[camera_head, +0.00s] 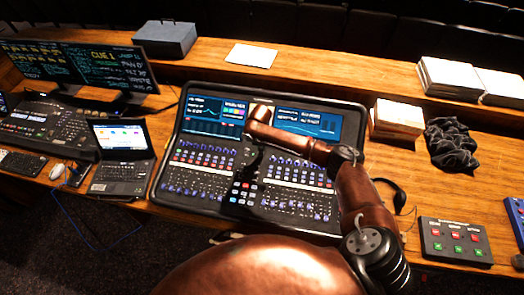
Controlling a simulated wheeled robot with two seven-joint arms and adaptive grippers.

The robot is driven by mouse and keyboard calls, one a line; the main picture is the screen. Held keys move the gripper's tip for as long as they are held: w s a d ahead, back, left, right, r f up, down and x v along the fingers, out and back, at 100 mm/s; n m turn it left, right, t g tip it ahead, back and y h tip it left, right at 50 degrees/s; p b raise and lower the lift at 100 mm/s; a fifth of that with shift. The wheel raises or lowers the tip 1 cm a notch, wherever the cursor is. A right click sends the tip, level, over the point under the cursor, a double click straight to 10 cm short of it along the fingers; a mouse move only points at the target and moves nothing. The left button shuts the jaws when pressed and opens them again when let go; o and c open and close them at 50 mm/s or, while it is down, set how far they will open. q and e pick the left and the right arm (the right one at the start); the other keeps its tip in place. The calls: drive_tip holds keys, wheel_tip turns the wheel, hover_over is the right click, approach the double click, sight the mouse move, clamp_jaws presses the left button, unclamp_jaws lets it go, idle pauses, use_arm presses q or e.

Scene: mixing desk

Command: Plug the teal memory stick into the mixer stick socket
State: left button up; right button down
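The mixer (302,176) is a wide dark console with two lit screens and rows of faders, standing in the middle of the wooden desk. My copper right arm reaches over it from the bottom and bends left. Its dark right gripper (243,187) points down over the middle of the mixer's controls. The fingers blend into the black panel, so I cannot tell whether they are open or hold anything. I cannot make out the teal memory stick or the stick socket; the arm covers part of the console. My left gripper is not in view.
A laptop (124,165), a mouse (57,171) and a monitor (118,68) stand on the left. Right of the mixer are a paper stack (396,122), black cloth (452,145), headphones (399,197) and a button box (455,240). A grey box (165,38) stands on the back ledge.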

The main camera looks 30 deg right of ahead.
drive_tip(key=shift+f, duration=0.7)
drive_tip(key=c, duration=2.1)
unclamp_jaws()
drive_tip(key=r, duration=0.8)
drive_tip(key=s+r, duration=0.1)
drive_tip(key=r, duration=0.3)
drive_tip(key=shift+a, duration=0.3)
drive_tip(key=shift+r, duration=0.1)
